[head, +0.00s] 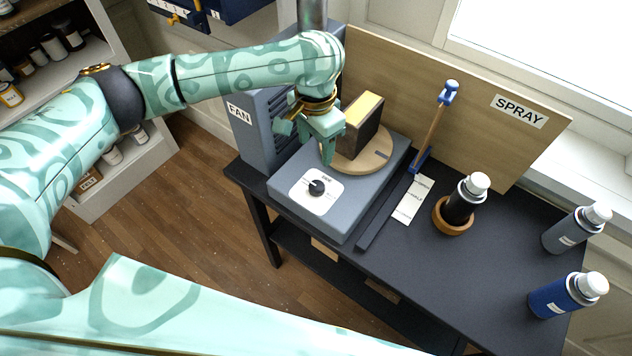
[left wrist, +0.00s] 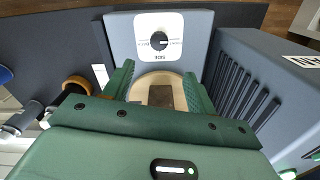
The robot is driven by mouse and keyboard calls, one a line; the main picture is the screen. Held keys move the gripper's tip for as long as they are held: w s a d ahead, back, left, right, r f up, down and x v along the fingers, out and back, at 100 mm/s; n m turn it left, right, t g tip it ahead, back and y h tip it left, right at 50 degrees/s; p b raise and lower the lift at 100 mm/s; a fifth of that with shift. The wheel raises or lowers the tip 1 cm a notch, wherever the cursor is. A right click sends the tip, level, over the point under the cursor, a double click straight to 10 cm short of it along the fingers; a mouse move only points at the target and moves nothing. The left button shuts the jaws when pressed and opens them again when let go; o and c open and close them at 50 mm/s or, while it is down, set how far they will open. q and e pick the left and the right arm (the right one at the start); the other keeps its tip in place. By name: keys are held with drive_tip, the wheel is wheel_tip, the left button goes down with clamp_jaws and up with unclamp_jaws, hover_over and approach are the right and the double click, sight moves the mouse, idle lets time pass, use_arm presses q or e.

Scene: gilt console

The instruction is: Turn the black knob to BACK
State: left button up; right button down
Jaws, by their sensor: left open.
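The black knob (head: 317,188) sits on a white dial plate (head: 325,197) on the front top of a grey box (head: 330,222). The knob also shows in the left wrist view (left wrist: 159,41), with small lettering around it; its setting is too small to read surely. My left gripper (head: 308,140) is open above the grey box, behind the knob and apart from it. In the left wrist view its green fingers (left wrist: 156,84) frame a round wooden disc (left wrist: 150,81) with a dark block on it. My right gripper is not in view.
The wooden disc (head: 382,160) bears a dark block with a yellow top (head: 361,122) close to my left gripper. A grey FAN unit (head: 262,135) stands behind left. A wooden SPRAY board (head: 480,130), a brush (head: 434,125) and several bottles (head: 466,200) are on the right.

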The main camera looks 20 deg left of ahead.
sight(316, 186)
use_arm(q)
wheel_tip(316, 186, down, 14)
drive_tip(key=b, duration=0.5)
drive_tip(key=shift+f, duration=0.25)
